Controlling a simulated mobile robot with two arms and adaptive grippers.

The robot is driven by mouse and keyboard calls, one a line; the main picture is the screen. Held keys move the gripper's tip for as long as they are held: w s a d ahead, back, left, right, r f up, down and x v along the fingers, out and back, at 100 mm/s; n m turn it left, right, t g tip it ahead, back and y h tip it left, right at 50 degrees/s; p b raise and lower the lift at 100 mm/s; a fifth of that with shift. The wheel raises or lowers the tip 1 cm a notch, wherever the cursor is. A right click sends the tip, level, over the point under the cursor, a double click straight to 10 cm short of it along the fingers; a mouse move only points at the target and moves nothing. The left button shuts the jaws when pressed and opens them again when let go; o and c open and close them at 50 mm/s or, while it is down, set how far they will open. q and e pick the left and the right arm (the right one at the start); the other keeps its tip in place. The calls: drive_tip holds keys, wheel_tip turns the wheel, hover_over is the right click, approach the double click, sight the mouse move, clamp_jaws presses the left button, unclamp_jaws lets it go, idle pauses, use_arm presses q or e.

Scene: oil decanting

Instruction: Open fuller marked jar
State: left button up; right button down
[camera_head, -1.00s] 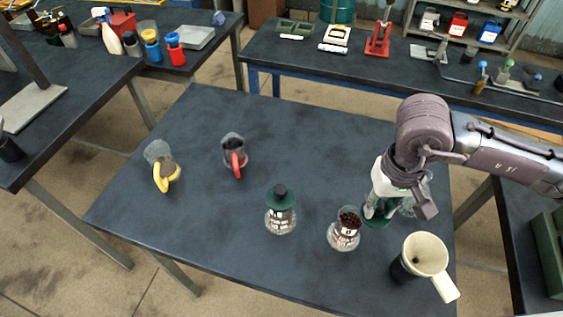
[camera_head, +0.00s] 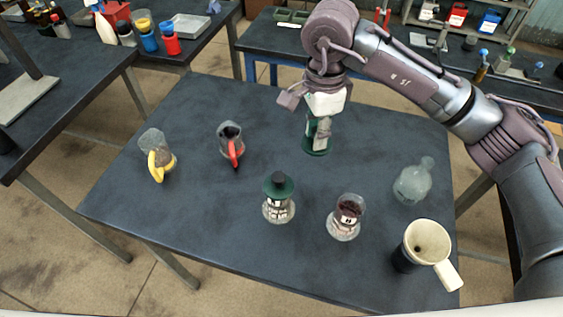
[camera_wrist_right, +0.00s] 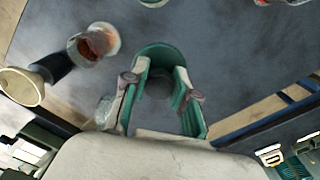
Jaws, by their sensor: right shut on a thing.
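An open glass jar (camera_head: 345,219) with dark contents and a marked label stands at the front right of the middle table. It also shows in the right wrist view (camera_wrist_right: 94,44), where its contents look reddish. A second marked jar (camera_head: 278,207) stands to its left with a green lid (camera_head: 278,185) on. My right gripper (camera_head: 319,128) is shut on a loose green lid (camera_head: 316,149), behind the two jars and toward the table's back. In the right wrist view the lid's disc (camera_wrist_right: 158,52) shows between the fingertips. My left gripper is not in view.
A clear glass bottle (camera_head: 412,183) and a cream funnel-like cup with a handle (camera_head: 428,243) stand at the right. A red-handled jug (camera_head: 231,143) and a yellow-handled jug (camera_head: 157,156) stand at the left. The table's front left is bare.

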drive_tip(key=w+a+r+m, duration=0.2)
drive_tip(key=a+m, duration=0.3)
drive_tip(key=m+p, duration=0.2)
drive_tip(key=p, duration=0.1)
approach(285, 171)
drive_tip(key=s+f, duration=0.2)
drive_tip(key=s, duration=0.1)
drive_tip(key=shift+s+f, duration=0.15)
wheel_tip(285, 171, down, 3)
drive_tip(key=shift+p, duration=0.45)
drive_tip(key=shift+f, duration=0.4)
drive_tip(key=shift+f, duration=0.1)
